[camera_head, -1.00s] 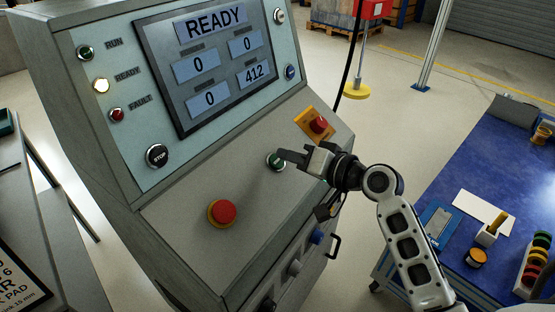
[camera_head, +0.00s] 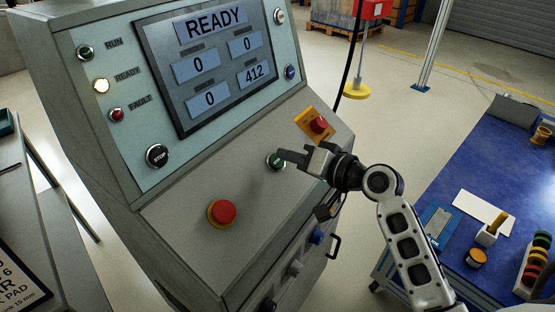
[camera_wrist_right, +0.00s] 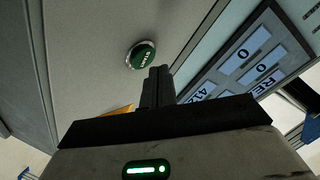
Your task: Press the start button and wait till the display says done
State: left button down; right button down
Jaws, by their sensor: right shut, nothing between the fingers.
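The green start button (camera_head: 275,161) is on the sloped panel of the grey console, and it shows large in the right wrist view (camera_wrist_right: 141,55). My right gripper (camera_head: 284,155) is shut and empty. Its fingertips, which also show in the wrist view (camera_wrist_right: 158,72), are right by the button's edge; whether they touch it I cannot tell. The display (camera_head: 215,62) reads READY, with values 0, 0, 0 and 412. The READY lamp (camera_head: 101,86) is lit pale yellow. My left gripper is not in view.
A red mushroom button (camera_head: 224,212) is on the panel, left of the start button. A red knob on a yellow plate (camera_head: 318,125) is just beyond my right gripper. A STOP button (camera_head: 157,155) is below the lamps. A blue-topped bench (camera_head: 480,165) stands at the right.

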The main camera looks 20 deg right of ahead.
jog(key=shift+f, duration=0.1)
dwell(0.3)
jog(key=shift+w+a+f, duration=0.1)
jog(key=shift+w+f, duration=0.1)
jog(key=shift+f, duration=0.1)
jog(key=shift+w+a+f+b, duration=0.1)
jog(key=shift+w+f+b, duration=0.1)
jog(key=shift+f+b, duration=0.15)
dwell(0.6)
jog(key=shift+r, duration=0.1)
jog(key=shift+s+d+r+p, duration=0.2)
jog(key=shift+s+r+p, duration=0.2)
jog(key=shift+r+p, duration=0.2)
dwell(0.3)
